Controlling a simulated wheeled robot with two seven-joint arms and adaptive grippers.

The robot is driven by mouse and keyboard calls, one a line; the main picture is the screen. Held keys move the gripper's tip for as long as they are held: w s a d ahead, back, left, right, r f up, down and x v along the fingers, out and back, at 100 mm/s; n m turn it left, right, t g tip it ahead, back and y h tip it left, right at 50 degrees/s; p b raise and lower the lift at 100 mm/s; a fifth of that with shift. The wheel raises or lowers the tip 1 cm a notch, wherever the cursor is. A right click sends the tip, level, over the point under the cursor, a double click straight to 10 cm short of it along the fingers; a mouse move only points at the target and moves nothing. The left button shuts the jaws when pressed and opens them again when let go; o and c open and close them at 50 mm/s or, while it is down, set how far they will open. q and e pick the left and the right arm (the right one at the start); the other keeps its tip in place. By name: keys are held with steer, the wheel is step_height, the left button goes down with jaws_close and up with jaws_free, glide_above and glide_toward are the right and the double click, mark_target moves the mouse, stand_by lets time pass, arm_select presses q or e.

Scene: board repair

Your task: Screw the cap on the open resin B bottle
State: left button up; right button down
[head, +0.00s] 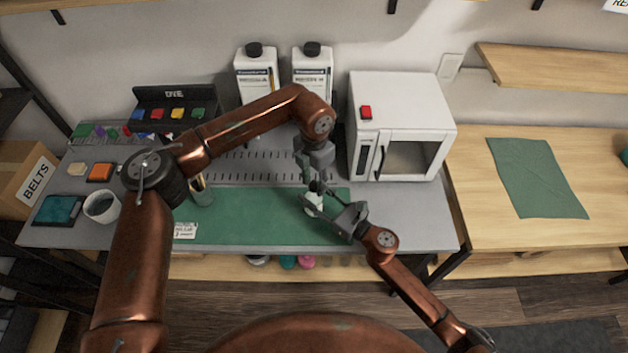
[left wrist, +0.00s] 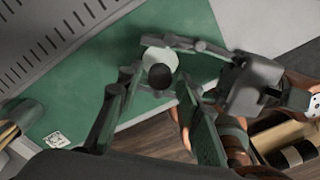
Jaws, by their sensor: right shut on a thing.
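A small white bottle (head: 313,205) stands upright at the right part of the green mat; no label is readable on it. It also shows in the left wrist view (left wrist: 154,58). A black cap (left wrist: 160,76) sits on its top; whether it is threaded tight I cannot tell. My right gripper (head: 324,202) comes in from the right and is shut on the bottle, a finger on each side. My left gripper (head: 311,180) points down from above the bottle. In the left wrist view its fingers (left wrist: 158,82) are spread, with the cap between the tips and gaps on both sides.
The green mat (head: 250,228) is mostly clear. Two large white capped bottles (head: 256,75) stand behind. A white oven (head: 400,110) is at the right. A cup with tools (head: 201,194), a white cup (head: 102,207) and a dark rack (head: 175,97) are at the left.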

arm_select(q)
jaws_close()
stand_by(0.3)
steer(key=shift+o, duration=1.4)
jaws_free()
step_height(320, 180, up, 12)
arm_select(e)
steer(key=c, duration=1.1)
jaws_free()
